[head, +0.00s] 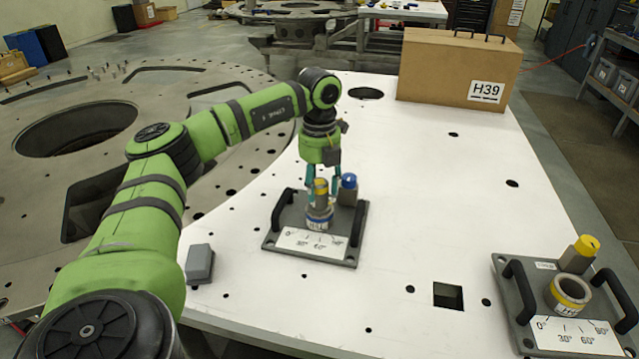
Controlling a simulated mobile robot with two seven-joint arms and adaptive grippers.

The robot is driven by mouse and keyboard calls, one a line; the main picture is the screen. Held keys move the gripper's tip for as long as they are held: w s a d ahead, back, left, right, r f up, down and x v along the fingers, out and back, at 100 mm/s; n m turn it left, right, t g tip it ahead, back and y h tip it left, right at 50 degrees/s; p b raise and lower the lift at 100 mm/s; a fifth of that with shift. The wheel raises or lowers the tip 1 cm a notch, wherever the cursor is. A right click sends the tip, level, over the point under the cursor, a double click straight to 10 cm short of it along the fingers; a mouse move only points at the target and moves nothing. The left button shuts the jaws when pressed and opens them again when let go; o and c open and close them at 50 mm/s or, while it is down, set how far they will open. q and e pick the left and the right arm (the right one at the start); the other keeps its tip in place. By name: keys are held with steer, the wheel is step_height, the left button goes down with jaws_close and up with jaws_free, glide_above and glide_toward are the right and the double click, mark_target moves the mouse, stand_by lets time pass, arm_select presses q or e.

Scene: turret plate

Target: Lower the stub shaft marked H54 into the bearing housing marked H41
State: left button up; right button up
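Whether the fingers touch the shaft is too small to tell. The shaft stands upright at a bearing housing (319,217) with a blue band and a small label; how deep it sits is unclear. A grey post with a blue top (349,181) stands just right. On the right fixture, an open bearing housing (568,293) with a yellow band stands beside a yellow-topped piece (581,254). Marks H54 and H41 are not legible.
Both fixtures have black handles and angle scales; the left base plate (350,250) and right base plate (520,318) lie on the white table (430,220). A box marked H39 (455,75) stands at the back. A grey block (199,263) sits left. The table between fixtures is clear, with holes.

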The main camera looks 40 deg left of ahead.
arm_select(q)
steer(key=shift+s, duration=0.1)
step_height(320, 180, up, 12)
stand_by(0.7)
stand_by(0.5)
